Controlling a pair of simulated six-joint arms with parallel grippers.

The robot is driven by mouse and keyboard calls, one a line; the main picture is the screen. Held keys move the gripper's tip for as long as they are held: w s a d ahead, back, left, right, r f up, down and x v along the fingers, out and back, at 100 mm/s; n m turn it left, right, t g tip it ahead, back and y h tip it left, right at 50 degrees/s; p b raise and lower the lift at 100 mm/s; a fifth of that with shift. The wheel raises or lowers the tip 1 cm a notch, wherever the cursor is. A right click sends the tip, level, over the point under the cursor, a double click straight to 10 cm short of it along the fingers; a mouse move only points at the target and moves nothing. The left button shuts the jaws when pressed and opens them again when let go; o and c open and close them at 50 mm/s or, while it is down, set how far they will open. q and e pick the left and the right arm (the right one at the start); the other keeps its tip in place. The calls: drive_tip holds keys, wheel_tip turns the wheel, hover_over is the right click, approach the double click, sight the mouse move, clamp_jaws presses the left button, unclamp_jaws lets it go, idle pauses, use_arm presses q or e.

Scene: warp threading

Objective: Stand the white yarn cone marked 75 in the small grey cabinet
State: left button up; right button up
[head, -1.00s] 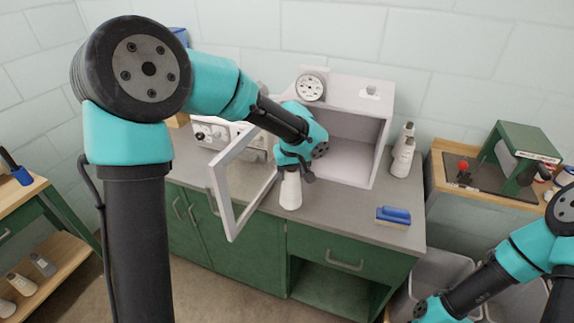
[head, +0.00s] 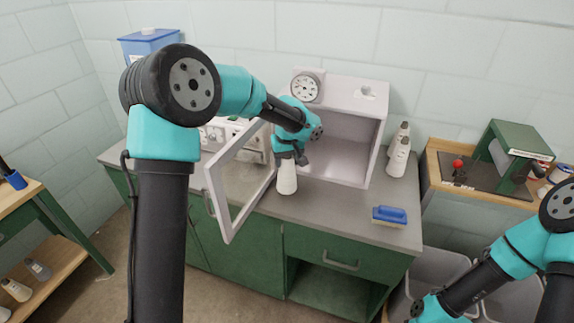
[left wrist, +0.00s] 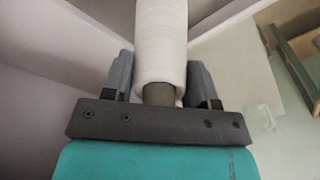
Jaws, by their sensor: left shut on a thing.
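A white yarn cone (head: 287,178) is held upright in my left gripper (head: 291,157), at the opening of the small grey cabinet (head: 377,137). In the left wrist view the white cone (left wrist: 161,45) sits between the two fingers of the gripper (left wrist: 160,90), which is shut on it near its narrow end. No number shows on the cone's visible side. The cabinet's framed door (head: 222,198) stands open to the left. The cabinet inside looks empty. My right arm shows at the lower right, but its gripper is not clear in view.
Two more white cones (head: 399,155) stand right of the cabinet. A blue brush (head: 389,215) lies on the grey counter (head: 340,210) at front right. A green machine (head: 510,150) stands on a wooden table at the right. A blue container (head: 150,44) is at the back left.

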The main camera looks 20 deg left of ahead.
use_arm(q)
drive_tip(key=shift+f, duration=1.25)
drive_tip(key=o, duration=1.4)
drive_tip(key=r, duration=0.8)
drive_tip(key=s+r, duration=0.1)
drive_tip(key=r, duration=0.3)
drive_tip(key=shift+s+d+r, duration=0.1)
drive_tip(key=shift+d, duration=0.3)
